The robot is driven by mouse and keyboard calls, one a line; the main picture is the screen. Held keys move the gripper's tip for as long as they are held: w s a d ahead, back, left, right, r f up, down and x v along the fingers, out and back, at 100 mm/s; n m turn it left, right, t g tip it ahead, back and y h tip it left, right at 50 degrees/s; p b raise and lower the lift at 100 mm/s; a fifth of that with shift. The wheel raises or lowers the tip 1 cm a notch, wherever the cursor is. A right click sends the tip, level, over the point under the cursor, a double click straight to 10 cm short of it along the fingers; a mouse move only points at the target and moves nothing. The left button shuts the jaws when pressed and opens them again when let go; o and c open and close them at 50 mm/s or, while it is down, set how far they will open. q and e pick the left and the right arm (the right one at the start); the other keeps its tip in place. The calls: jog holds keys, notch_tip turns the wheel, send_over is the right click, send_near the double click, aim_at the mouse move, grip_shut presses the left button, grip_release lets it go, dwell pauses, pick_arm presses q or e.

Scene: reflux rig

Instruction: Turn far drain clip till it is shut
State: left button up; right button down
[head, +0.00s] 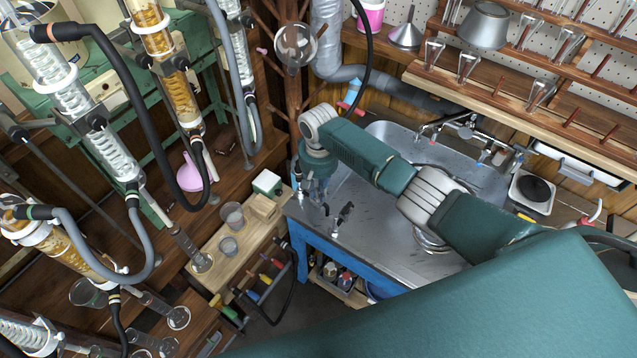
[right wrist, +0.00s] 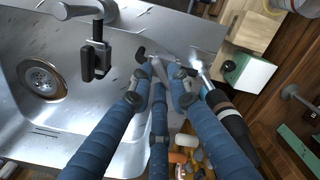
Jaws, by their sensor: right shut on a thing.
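My right gripper (head: 318,185) is at the left corner of the steel sink, its fingers pointing down. In the right wrist view its blue fingers (right wrist: 160,85) close in around the far drain clip (right wrist: 158,66), a small metal piece with a black end. They are shut on it and partly hide it, so I cannot tell how far it is turned. A second clip with a black handle (right wrist: 88,62) stands apart on the sink edge; it also shows in the head view (head: 345,213). My left gripper is not in view.
The sink (head: 385,235) rests on a blue frame. A dark hose (right wrist: 228,112) runs close beside the fingers. A wooden bench (head: 232,258) with beakers and a white-and-green box (head: 267,183) stand left of the sink. Glass columns and hoses fill the left.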

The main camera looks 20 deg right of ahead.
aim_at(318, 194)
jog(key=m+p, duration=0.1)
jog(key=m, duration=0.1)
jog(key=m+p, duration=0.1)
jog(key=m, duration=0.1)
jog(key=shift+s+a+r+m+p, duration=0.1)
jog(key=shift+r+m+p, duration=0.1)
jog(key=shift+m+p, duration=0.15)
jog(key=m+p, duration=0.1)
jog(key=m, duration=0.3)
jog(key=shift+f+p, duration=0.1)
jog(key=shift+p, duration=0.2)
jog(key=shift+m, duration=0.35)
jog(key=c, duration=1.6)
grip_release()
jog(key=shift+c, duration=0.2)
notch_tip(318, 194, up, 12)
